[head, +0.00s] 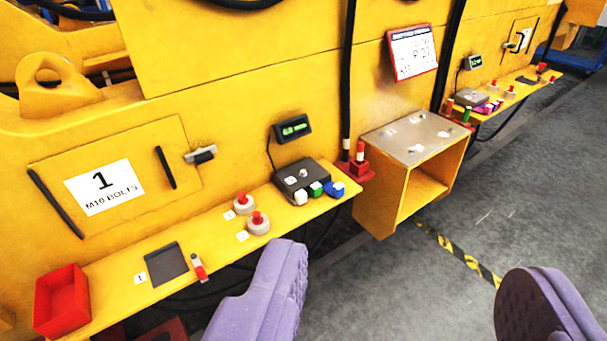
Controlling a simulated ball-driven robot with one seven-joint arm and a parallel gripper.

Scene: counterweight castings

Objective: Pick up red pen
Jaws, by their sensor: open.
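A small red and white piece (199,268) lies on the yellow ledge, beside a dark square pad; it may be the red pen, but it is too small to be sure. Another red and white upright stick (360,151) stands in a red block at the foot of a black pole. Small red upright pieces also show on the far right ledge, too small to name.
The yellow ledge (120,285) carries a red bin (62,301), two red-topped grey knobs, and a dark box (302,176) with white, green and blue blocks. A yellow open-fronted box (385,200) juts out at centre right. Grey floor (450,205) on the right is clear.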

